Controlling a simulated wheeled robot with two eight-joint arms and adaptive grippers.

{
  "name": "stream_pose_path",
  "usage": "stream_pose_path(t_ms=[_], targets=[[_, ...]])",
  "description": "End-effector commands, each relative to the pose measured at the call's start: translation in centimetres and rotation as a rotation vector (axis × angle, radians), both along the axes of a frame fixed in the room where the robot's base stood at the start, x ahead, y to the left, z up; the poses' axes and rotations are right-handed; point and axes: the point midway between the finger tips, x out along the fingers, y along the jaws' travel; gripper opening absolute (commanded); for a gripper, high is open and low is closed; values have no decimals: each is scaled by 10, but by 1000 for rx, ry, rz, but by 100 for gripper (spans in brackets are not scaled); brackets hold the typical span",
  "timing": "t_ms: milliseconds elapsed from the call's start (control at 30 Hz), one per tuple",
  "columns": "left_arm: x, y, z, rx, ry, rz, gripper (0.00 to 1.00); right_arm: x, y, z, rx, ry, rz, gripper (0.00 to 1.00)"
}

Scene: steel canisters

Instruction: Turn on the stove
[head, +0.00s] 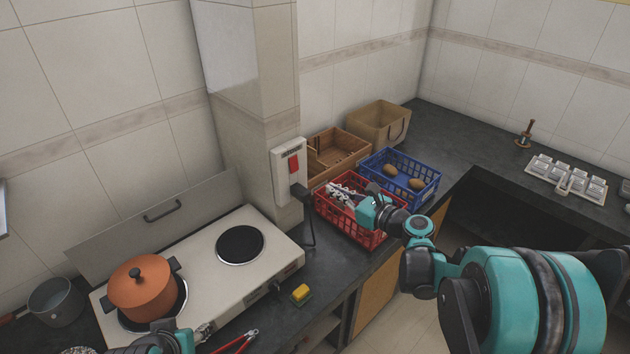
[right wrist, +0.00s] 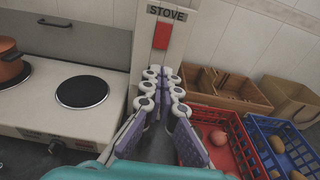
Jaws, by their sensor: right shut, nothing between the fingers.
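A white switch box (head: 287,185) with a red switch (head: 293,164) is fixed to the pillar. In the right wrist view its label reads STOVE above the red switch (right wrist: 161,36). The white stove (head: 215,270) has a bare black burner (head: 240,245) on the right and an orange lidded pot (head: 142,290) on the left burner. My right gripper (head: 338,190) is shut and empty, to the right of the box. In the wrist view its fingertips (right wrist: 162,76) appear just below the switch, apart from it. My left gripper (head: 203,332) is mostly cut off at the bottom edge.
A red crate (head: 365,238) lies below my right gripper. A blue crate (head: 425,197) with brown round items, a wooden box (head: 335,165) and a tan bin (head: 380,122) stand behind. A yellow sponge (head: 300,293) and red-handled tool (head: 240,341) lie near the stove.

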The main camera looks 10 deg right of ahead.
Motion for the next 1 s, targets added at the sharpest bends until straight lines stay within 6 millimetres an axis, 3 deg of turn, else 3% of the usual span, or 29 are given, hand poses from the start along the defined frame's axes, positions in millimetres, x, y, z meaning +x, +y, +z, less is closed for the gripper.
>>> stream_pose_path(t_ms=[600, 800, 1000], targets=[[0, 0, -30, 0, 0, 0, 43, 97, 61, -16, -2, 0, 3, 0], [0, 0, -34, 0, 0, 0, 43, 112, 69, -17, -2, 0, 0, 0], [0, 0, -34, 0, 0, 0, 43, 114, 70, -17, -2, 0, 0, 0]])
